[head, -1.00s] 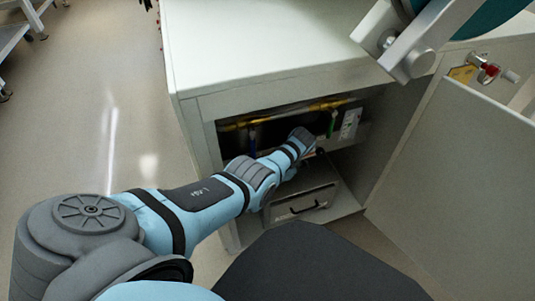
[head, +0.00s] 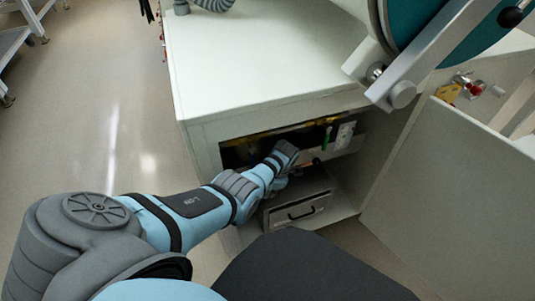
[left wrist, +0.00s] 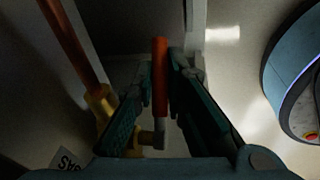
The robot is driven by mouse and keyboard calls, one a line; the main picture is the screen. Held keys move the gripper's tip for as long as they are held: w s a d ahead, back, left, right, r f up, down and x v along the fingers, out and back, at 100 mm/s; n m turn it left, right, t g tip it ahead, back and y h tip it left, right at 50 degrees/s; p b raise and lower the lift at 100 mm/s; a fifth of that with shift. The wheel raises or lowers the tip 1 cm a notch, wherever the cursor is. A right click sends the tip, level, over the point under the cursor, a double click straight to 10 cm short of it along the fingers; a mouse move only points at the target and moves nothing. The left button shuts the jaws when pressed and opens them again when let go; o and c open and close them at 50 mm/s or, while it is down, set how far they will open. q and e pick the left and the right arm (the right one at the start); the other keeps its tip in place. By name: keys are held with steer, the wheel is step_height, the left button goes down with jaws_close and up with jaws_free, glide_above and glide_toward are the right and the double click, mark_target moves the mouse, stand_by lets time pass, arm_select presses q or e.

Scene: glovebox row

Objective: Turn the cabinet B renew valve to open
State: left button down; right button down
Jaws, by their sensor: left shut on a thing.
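In the left wrist view, an orange valve handle (left wrist: 160,88) stands between my left gripper's two dark green fingers. The left gripper (left wrist: 164,72) is shut on this handle. A brass-coloured valve body (left wrist: 145,139) shows below it. In the head view, my left arm reaches into the open cabinet, and the wrist hides the fingers and the held handle. A green handle (head: 326,138) hangs to the right of the wrist, apart from it. I cannot read which label belongs to the held handle. My right gripper is out of view.
The cabinet door (head: 450,175) stands open to the right. A grey metal box (head: 300,207) with a black handle sits below my wrist. A white panel (head: 344,135) is right of the green handle. An orange-brown pipe (left wrist: 73,45) runs close left of the fingers.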

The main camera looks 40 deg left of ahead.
arm_select(q)
steer(key=c, duration=1.9)
jaws_free()
steer(key=v, duration=0.7)
steer(key=shift+r, duration=0.3)
